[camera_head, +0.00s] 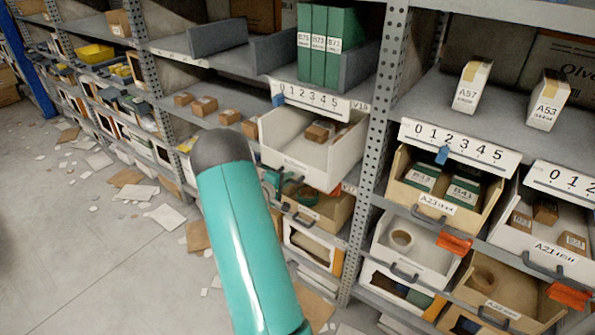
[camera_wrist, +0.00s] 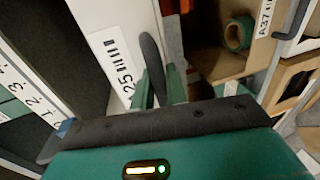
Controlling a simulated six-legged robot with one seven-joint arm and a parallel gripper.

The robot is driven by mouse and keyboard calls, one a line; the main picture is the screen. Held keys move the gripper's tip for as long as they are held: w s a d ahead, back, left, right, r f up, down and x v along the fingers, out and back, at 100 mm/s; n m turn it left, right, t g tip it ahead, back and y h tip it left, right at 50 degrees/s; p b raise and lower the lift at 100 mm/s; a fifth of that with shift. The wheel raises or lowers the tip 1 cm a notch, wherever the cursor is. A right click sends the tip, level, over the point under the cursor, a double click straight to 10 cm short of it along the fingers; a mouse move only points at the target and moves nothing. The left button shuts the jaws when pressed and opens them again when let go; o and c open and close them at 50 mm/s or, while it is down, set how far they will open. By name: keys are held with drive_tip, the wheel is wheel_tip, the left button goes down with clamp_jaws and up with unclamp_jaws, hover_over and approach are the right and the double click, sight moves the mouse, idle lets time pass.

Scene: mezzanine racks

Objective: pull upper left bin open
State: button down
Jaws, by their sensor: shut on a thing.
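The upper left bin (camera_head: 292,163) is white and juts out from under the numbered strip, with small brown boxes inside. Its white front, with a barcode label, fills the upper middle of the wrist view (camera_wrist: 110,20). My gripper (camera_wrist: 158,88) has its two green fingers around the bin's dark handle (camera_wrist: 150,52) and is shut on it. In the head view, my teal arm covers the area left of the bin, and the grip on the handle is not clearly visible.
Below is a brown bin (camera_head: 333,215) with a green tape roll (camera_wrist: 238,33). A grey perforated post (camera_head: 378,130) stands right of the bin, with further bins (camera_head: 415,255) beyond it. Papers and cardboard (camera_head: 165,216) litter the floor at left.

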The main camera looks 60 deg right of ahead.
drive_tip(key=f+v, duration=0.1)
drive_tip(key=v, duration=0.7)
drive_tip(key=f+v, duration=0.2)
drive_tip(key=v, duration=0.7)
drive_tip(key=shift+a+f, duration=0.3)
drive_tip(key=shift+a, duration=0.2)
drive_tip(key=c, duration=1.5)
unclamp_jaws()
drive_tip(key=shift+o, duration=0.2)
drive_tip(key=v, duration=1.3)
drive_tip(key=shift+a, duration=0.35)
drive_tip(key=shift+w+r, duration=0.1)
drive_tip(key=shift+w, duration=0.05)
